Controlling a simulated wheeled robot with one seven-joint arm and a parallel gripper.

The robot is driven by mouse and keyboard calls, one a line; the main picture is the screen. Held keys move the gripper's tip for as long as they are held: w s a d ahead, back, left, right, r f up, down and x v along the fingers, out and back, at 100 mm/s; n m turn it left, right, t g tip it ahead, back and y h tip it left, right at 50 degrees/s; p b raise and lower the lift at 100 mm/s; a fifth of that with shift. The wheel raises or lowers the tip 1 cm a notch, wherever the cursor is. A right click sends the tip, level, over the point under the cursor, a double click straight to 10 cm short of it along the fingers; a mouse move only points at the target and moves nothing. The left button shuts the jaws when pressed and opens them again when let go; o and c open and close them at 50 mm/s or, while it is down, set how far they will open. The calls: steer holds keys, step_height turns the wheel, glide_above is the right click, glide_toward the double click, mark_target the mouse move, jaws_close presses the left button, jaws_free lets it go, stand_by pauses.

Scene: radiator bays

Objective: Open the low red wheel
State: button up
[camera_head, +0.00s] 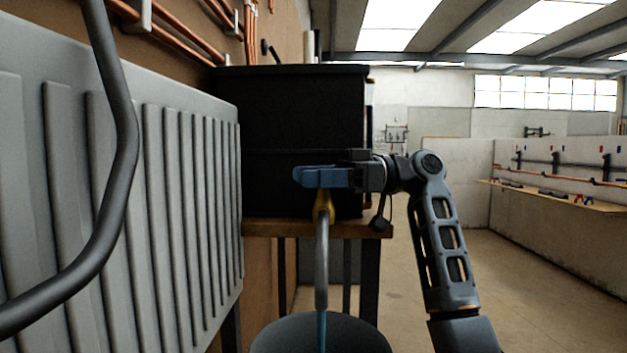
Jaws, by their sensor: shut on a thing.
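No red wheel shows in this view. My gripper (322,177), with blue fingers, is level in front of a black box and points left. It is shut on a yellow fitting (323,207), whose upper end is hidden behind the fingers. A grey pipe (321,262) hangs down from the fitting. A thin blue strand (321,331) runs from the pipe's lower end toward a dark round vessel (290,337) below. I cannot tell whether the strand is water.
A grey ribbed radiator (171,190) fills the left, with a dark bent pipe (126,150) in front. The black box (300,110) stands on a wooden table (265,228). Copper pipes (185,40) run along the wall above. Open floor (535,270) lies to the right.

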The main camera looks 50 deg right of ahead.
stand_by(0.4)
steer(key=o, duration=1.1)
steer(key=shift+c, duration=0.2)
steer(key=shift+r, duration=0.15)
steer(key=shift+r, duration=0.3)
step_height(320, 180, up, 3)
steer(key=s+d+r, duration=0.7)
steer(key=s+d, duration=0.1)
steer(key=shift+s, duration=0.15)
